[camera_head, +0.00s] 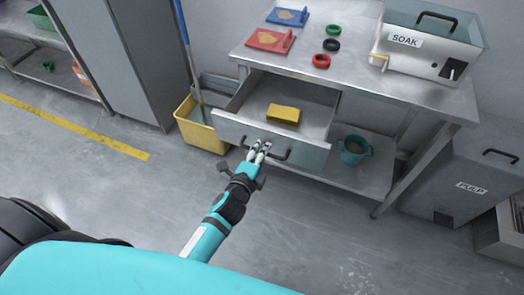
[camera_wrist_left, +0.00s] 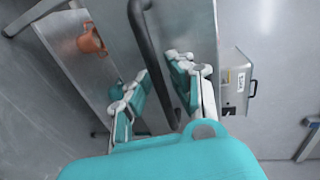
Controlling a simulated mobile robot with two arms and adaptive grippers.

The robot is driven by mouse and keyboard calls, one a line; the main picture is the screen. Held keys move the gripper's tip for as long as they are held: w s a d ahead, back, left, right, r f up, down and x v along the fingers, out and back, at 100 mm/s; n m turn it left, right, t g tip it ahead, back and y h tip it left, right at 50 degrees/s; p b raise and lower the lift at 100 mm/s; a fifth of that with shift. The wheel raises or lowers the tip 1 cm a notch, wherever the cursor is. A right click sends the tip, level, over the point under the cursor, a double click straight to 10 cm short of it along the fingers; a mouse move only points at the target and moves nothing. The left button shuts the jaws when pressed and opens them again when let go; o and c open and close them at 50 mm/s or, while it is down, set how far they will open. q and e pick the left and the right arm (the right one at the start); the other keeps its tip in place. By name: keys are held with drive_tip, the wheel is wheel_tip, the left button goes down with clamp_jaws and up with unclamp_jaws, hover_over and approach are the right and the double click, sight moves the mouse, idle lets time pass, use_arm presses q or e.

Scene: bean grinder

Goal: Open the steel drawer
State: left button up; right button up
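The steel drawer (camera_head: 305,155) in the metal table is pulled out, and its inside shows, with a yellow block (camera_head: 283,114) lying in it. Its dark bar handle (camera_head: 276,154) is on the front panel. My left gripper (camera_head: 259,151) is at this handle. In the left wrist view the handle (camera_wrist_left: 152,55) runs between the two fingers of my left gripper (camera_wrist_left: 157,75). The fingers stand apart, one on each side of the bar, with gaps visible, so it looks open around the handle. My right gripper is in neither view.
A yellow mop bucket (camera_head: 202,128) stands left of the drawer. A teal bucket (camera_head: 354,150) sits on the lower shelf. The tabletop holds a SOAK machine (camera_head: 422,50), coloured rings and trays. A PULP bin (camera_head: 460,185) stands right. The floor in front is clear.

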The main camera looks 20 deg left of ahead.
use_arm(q)
drive_tip(key=shift+o, duration=0.9)
drive_tip(key=s+r, duration=0.2)
drive_tip(key=s, duration=0.9)
drive_tip(key=shift+s+a+r, duration=0.2)
drive_tip(key=shift+s, duration=0.2)
drive_tip(key=s+f+n+g+p, duration=0.1)
drive_tip(key=s+f+n+g, duration=0.35)
drive_tip(key=f, duration=0.95)
drive_tip(key=s+f+n+g, duration=0.3)
drive_tip(key=s+f, duration=0.2)
drive_tip(key=f, duration=0.9)
drive_tip(key=s+a+f+n+g, duration=0.2)
drive_tip(key=s+f, duration=0.3)
drive_tip(key=s, duration=0.2)
drive_tip(key=s+a+f+n+g, duration=0.1)
drive_tip(key=s+f+n+g, duration=0.2)
drive_tip(key=s+f, duration=0.2)
drive_tip(key=s+a+f+n+g, duration=0.2)
drive_tip(key=s+f, duration=0.3)
drive_tip(key=s, duration=0.5)
drive_tip(key=shift+s+a+n+y+p, duration=0.3)
drive_tip(key=shift+s+n+p, duration=0.1)
drive_tip(key=shift+n, duration=0.35)
